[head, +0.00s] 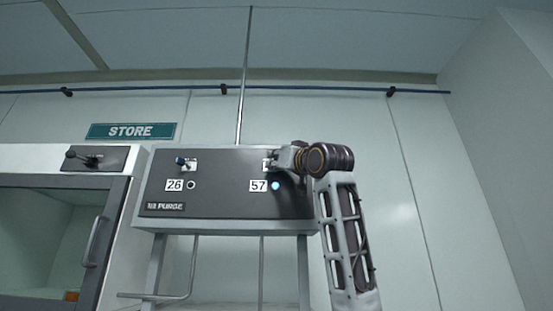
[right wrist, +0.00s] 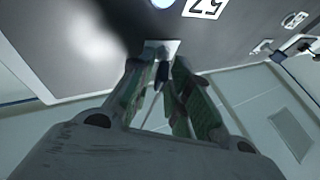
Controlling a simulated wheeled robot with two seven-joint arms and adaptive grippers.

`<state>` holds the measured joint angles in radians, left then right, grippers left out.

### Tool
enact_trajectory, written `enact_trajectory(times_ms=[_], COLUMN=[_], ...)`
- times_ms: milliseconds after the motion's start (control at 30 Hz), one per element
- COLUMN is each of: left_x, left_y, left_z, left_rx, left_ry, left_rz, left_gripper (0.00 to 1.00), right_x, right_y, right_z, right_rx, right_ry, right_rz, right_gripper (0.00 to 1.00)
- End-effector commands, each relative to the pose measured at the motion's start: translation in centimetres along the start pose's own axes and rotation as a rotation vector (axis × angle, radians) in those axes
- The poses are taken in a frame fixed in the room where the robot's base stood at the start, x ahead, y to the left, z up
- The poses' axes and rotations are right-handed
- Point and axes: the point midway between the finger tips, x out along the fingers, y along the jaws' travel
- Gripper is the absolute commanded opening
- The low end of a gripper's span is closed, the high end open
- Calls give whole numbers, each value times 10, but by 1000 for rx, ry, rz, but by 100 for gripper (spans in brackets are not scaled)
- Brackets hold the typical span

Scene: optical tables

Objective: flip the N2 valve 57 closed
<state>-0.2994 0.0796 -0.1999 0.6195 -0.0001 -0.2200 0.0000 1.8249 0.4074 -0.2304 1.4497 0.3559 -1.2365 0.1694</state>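The dark N2 purge panel (head: 225,203) carries a valve labelled 57 (head: 258,186), with a lit pale-blue lamp (head: 275,186) beside the label. My right gripper (head: 283,160) is at the panel above that label and hides most of the valve. In the right wrist view its two green-grey fingers (right wrist: 165,72) come close together around the dark blue lever (right wrist: 161,77), in front of the pale valve plate (right wrist: 160,47). They look shut on the lever, though the contact is partly hidden. The 57 label also shows upside down there (right wrist: 204,6). My left gripper is not in view.
A second valve (head: 181,160), labelled 26 (head: 174,185), sits left on the panel with an unlit lamp (head: 191,185). A cabinet (head: 112,225) under a STORE sign (head: 130,131) stands at left. A thin pipe (head: 243,90) rises behind the panel. The wall to the right is clear.

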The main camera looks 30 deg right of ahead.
Motion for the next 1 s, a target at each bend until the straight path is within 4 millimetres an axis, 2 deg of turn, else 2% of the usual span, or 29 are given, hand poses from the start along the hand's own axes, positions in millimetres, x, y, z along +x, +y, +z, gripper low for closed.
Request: enact_trajectory(times_ms=[333,367,500,1000], left_x=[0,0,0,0], left_y=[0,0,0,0], left_z=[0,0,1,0], left_rx=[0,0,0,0], left_ry=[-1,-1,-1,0], left_rz=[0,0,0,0], left_gripper=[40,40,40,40], right_x=[2,2,2,2], right_y=[0,0,0,-2], right_z=[1,1,1,0], right_rx=[0,0,0,-13], right_ry=[0,0,0,1], right_rz=[0,0,0,26], right_gripper=[19,17,0,0])
